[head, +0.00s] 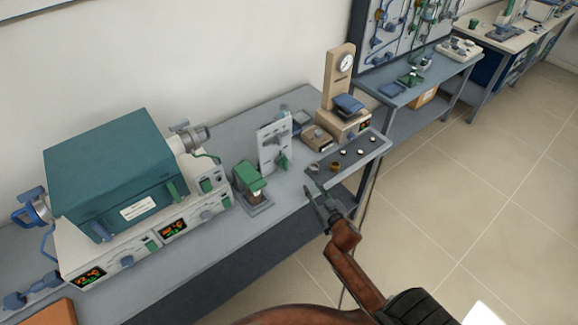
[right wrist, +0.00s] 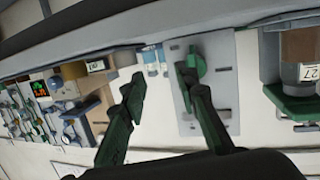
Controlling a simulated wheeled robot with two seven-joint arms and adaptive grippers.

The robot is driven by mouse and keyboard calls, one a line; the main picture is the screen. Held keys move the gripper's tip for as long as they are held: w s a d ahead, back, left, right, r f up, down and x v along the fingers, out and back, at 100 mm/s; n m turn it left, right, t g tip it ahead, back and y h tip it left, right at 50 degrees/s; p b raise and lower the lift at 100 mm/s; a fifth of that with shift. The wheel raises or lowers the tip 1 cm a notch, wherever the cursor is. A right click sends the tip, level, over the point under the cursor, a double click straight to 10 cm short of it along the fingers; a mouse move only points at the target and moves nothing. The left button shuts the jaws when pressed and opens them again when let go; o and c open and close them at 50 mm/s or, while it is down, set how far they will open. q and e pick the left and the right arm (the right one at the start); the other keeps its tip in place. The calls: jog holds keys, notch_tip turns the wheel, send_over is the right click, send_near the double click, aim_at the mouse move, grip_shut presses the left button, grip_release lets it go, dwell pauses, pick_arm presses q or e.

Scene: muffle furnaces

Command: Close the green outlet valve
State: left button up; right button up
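A pale upright panel (head: 268,148) stands on the bench and carries a small green valve handle (head: 283,162) low on its right side. In the right wrist view, which looks upside down, the panel (right wrist: 225,95) is near the middle, with the green part (right wrist: 197,64) partly hidden behind one finger. My right gripper (head: 321,200) is at the bench's front edge, in front and to the right of the panel. Its two fingers (right wrist: 162,80) are spread apart with nothing between them. I see no contact with the valve. My left gripper is not in view.
A green-topped device (head: 248,176) stands left of the panel, beside the teal furnace (head: 115,170). A grey tray (head: 370,155) with small round pieces juts out on the right, close to my gripper. A beige gauge stand (head: 338,85) is behind it.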

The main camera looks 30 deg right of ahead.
aim_at(287, 163)
jog(key=w+r+t+y, duration=0.1)
jog(key=w+a+r+n+y, duration=0.1)
jog(key=w, duration=0.1)
jog(key=w+a+r+n+t+y, duration=0.1)
jog(key=w+y, duration=0.1)
jog(key=shift+w+a+r+t, duration=0.1)
jog(key=shift+w+r+t, duration=0.1)
jog(key=shift+w+t, duration=0.1)
jog(key=shift+w+a+r, duration=0.1)
jog(key=shift+w, duration=0.15)
jog(key=w, duration=0.2)
jog(key=w+b, duration=0.1)
jog(key=w, duration=0.4)
jog(key=shift+w+a, duration=0.1)
jog(key=shift+a, duration=0.2)
jog(key=shift+c, duration=0.5)
grip_shut()
